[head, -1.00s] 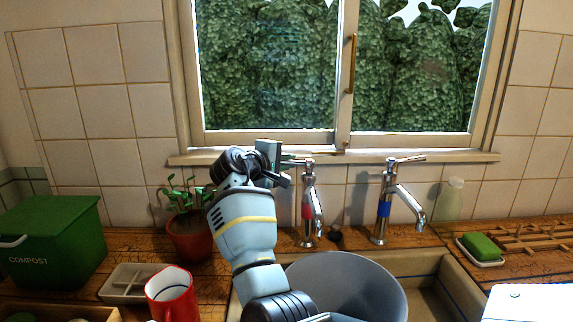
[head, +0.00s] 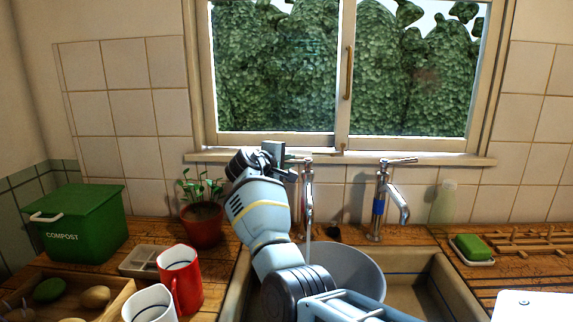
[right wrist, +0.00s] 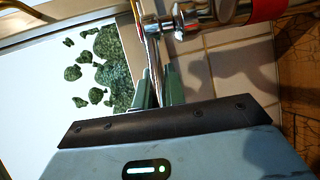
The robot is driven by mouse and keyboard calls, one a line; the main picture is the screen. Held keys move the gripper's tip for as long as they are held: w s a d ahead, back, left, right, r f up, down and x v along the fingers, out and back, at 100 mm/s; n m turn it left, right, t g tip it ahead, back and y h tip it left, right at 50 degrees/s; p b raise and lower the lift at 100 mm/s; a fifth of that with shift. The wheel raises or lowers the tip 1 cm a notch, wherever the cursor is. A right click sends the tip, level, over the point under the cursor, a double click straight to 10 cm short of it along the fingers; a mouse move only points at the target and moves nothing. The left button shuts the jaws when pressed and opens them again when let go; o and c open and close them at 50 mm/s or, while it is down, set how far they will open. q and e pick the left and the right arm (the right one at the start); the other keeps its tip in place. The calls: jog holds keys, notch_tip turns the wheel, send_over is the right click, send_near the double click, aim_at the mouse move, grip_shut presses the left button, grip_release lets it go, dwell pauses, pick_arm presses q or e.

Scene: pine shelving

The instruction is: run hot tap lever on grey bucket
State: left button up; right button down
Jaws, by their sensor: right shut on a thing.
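The hot tap (head: 307,190), chrome with a red band, stands behind the sink. Its lever (right wrist: 151,50) shows as a thin metal rod in the right wrist view. My right gripper (head: 284,162) is at the lever, left of the tap top; its fingers (right wrist: 157,84) are shut on the lever. A thin pale stream of water (head: 309,232) falls from the spout towards the grey bucket (head: 352,270). The bucket sits in the sink below, its left part hidden by my right arm. My left gripper is not in view.
A second tap (head: 381,200) with a blue band stands right of the hot tap. A potted plant (head: 203,222), a red mug (head: 180,278) and a white mug (head: 150,304) are left of my arm. A green soap (head: 472,247) lies right of the sink (head: 420,282).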

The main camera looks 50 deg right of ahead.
jog(key=c, duration=1.5)
grip_release()
jog(key=shift+o, duration=0.2)
jog(key=v, duration=0.8)
